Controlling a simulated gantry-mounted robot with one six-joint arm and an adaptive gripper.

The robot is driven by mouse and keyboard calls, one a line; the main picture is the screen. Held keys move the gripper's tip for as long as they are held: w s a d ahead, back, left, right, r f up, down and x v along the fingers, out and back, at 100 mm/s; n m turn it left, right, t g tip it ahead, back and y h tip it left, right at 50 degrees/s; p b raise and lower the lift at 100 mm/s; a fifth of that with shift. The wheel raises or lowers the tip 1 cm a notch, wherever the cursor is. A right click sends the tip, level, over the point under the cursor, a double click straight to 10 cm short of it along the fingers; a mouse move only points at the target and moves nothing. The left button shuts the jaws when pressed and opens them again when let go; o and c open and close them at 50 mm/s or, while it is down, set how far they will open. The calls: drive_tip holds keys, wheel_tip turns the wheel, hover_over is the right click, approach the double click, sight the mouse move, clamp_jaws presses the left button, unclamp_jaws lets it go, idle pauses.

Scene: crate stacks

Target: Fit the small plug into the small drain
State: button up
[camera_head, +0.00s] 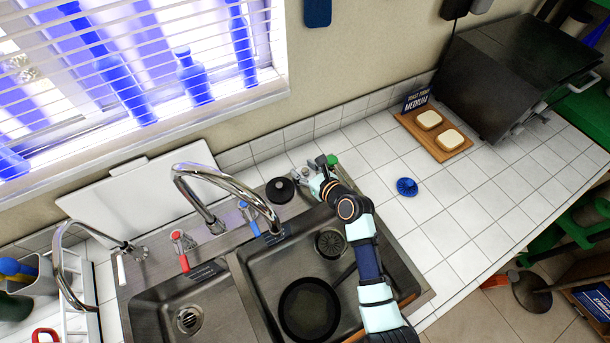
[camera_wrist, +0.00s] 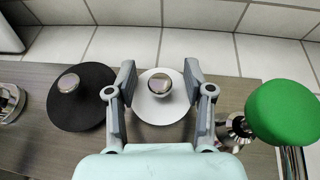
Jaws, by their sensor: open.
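A white round plug with a metal knob (camera_wrist: 160,84) lies on the sink's back ledge and looks slightly smaller than the black plug (camera_wrist: 81,103) to its left, which also shows in the head view (camera_head: 280,191). My gripper (camera_wrist: 158,75) is open, with one finger on each side of the white plug's knob; I cannot tell whether they touch it. In the head view my gripper (camera_head: 312,181) is over the ledge and mostly hides the white plug. The left basin has a small metal drain (camera_head: 188,319). The right basin has a larger, darker drain (camera_head: 330,243).
A pan (camera_head: 309,308) lies in the right basin. A curved chrome faucet (camera_head: 225,180) rises behind the basins, with red (camera_head: 183,250) and blue (camera_head: 249,217) handled taps. A green round knob (camera_wrist: 283,112) stands right of my gripper. The counter to the right is mostly clear.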

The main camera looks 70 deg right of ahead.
sight(305, 170)
clamp_jaws()
drive_tip(key=shift+r, duration=0.15)
wheel_tip(305, 170, up, 20)
drive_tip(key=p, duration=0.4)
drive_tip(key=shift+p, duration=0.3)
